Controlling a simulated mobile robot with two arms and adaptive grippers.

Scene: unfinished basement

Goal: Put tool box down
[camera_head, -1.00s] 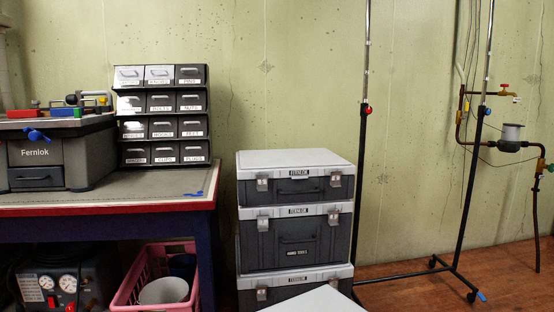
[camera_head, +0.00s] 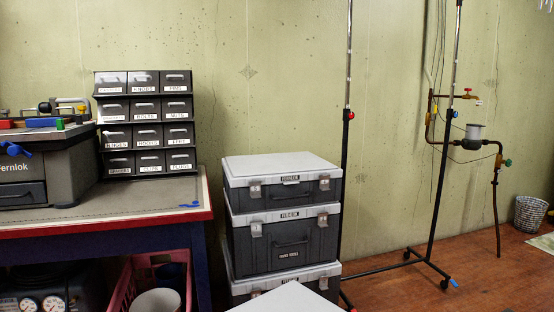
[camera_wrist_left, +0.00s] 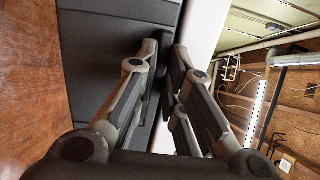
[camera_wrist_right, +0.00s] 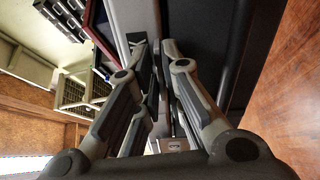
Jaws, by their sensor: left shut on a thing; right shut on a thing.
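The tool box (camera_head: 287,301) in my hold shows only as a white lid corner at the bottom edge of the head view. Its dark wall and pale lid edge fill much of the left wrist view (camera_wrist_left: 95,70), and its dark side shows in the right wrist view (camera_wrist_right: 204,28). My left gripper (camera_wrist_left: 166,52) is shut on the box's edge. My right gripper (camera_wrist_right: 155,55) is shut on the opposite side. Neither gripper shows in the head view. The underside of the box is hidden.
A stack of similar grey cases with white lids (camera_head: 281,166) stands by the wall, just beyond the held box. A workbench (camera_head: 110,228) is at left, with a pink crate (camera_head: 122,290) beneath. A wheeled stand (camera_head: 432,225) is at right. Wooden floor (camera_head: 495,265) is clear at lower right.

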